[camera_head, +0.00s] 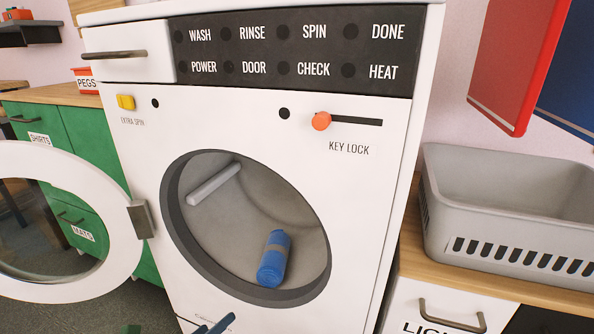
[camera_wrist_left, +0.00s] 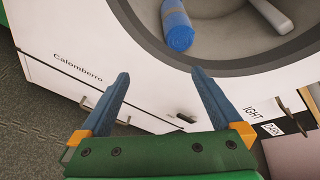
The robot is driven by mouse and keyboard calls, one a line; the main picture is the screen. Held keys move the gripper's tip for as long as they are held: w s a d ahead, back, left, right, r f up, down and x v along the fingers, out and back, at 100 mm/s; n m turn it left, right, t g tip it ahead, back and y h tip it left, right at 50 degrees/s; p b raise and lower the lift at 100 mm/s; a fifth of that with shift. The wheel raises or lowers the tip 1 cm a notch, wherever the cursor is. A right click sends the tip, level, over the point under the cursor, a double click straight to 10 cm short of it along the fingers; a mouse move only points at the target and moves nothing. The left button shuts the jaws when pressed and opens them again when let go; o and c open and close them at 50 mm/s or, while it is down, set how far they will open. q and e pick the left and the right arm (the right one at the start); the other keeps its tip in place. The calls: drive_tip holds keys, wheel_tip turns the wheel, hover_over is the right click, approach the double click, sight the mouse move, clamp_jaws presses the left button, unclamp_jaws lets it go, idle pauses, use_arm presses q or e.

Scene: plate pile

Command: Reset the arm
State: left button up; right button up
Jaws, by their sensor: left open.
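My left gripper (camera_wrist_left: 157,92) is open and empty in the left wrist view, its two blue fingers spread in front of the washer's lower front. Only its fingertips (camera_head: 215,326) show at the bottom edge of the head view. A rolled blue cloth (camera_head: 273,258) lies inside the washer drum (camera_head: 300,235), and it also shows in the left wrist view (camera_wrist_left: 177,25) beyond the fingers. The gripper is outside the drum, below its opening, apart from the cloth. My right gripper is not in view.
The washer (camera_head: 350,210) stands ahead with its round door (camera_head: 110,215) swung open to the left. A grey basket (camera_head: 510,215) sits on the wooden counter at right. Green drawers (camera_head: 85,140) stand at left. Red and blue panels (camera_head: 515,65) are at upper right.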

use_arm(q)
drive_tip(key=s+a+f+n+g+y, duration=0.1)
drive_tip(key=s+f+n+g+y, duration=0.15)
drive_tip(key=f+n, duration=0.5)
drive_tip(key=s+a+f+n+g+y, duration=0.1)
drive_tip(key=s+f+n+y, duration=0.25)
drive_tip(key=n, duration=0.75)
drive_tip(key=s+d+f+n+g, duration=0.3)
drive_tip(key=s+f+n+g, duration=0.3)
drive_tip(key=s+f+n, duration=0.45)
drive_tip(key=s+a+r+g+p, duration=0.1)
drive_tip(key=s+r+p, duration=0.8)
drive_tip(key=p, duration=1)
drive_tip(key=s+a+r+g+p, duration=0.1)
drive_tip(key=s+r+p, duration=0.7)
drive_tip(key=r+p, duration=0.6)
drive_tip(key=p, duration=0.4)
drive_tip(key=shift+s+a+n+p, duration=0.15)
drive_tip(key=shift+s+n+p, duration=0.2)
drive_tip(key=shift+n+p, duration=0.05)
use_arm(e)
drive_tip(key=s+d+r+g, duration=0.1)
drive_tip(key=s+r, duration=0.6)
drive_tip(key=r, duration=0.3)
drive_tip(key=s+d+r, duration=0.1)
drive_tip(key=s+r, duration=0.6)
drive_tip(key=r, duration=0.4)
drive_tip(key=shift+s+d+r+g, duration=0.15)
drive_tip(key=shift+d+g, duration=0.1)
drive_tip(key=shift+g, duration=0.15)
